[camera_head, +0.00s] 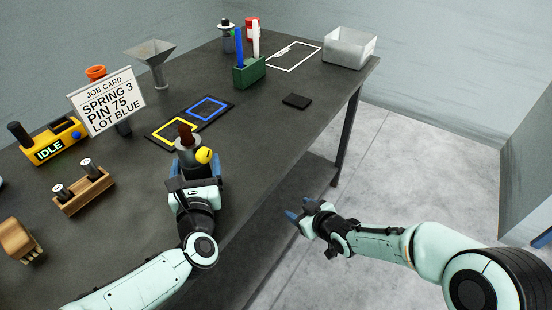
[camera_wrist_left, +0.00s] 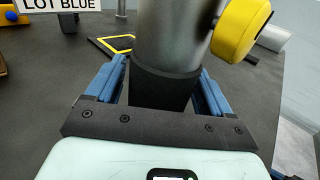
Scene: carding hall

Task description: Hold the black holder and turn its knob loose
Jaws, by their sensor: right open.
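The holder (camera_head: 187,155) stands upright near the front edge of the dark table, with a grey metal body, a brown top and a yellow knob (camera_head: 204,155) on its right side. In the left wrist view its black lower part (camera_wrist_left: 165,87) and the yellow knob (camera_wrist_left: 240,28) show large. My left gripper (camera_head: 195,170) has its blue fingers on either side of the black lower part; whether they press on it is unclear. My right gripper (camera_head: 294,215) is open and empty, off the table's front edge, right of and apart from the holder.
A yellow-framed mat (camera_head: 160,140) and a blue-framed mat (camera_head: 208,108) lie behind the holder. The job card (camera_head: 106,101), yellow IDLE device (camera_head: 50,147) and wooden rack (camera_head: 84,192) are left. A green box (camera_head: 249,73), black pad (camera_head: 296,101) and white bin (camera_head: 349,48) stand farther back.

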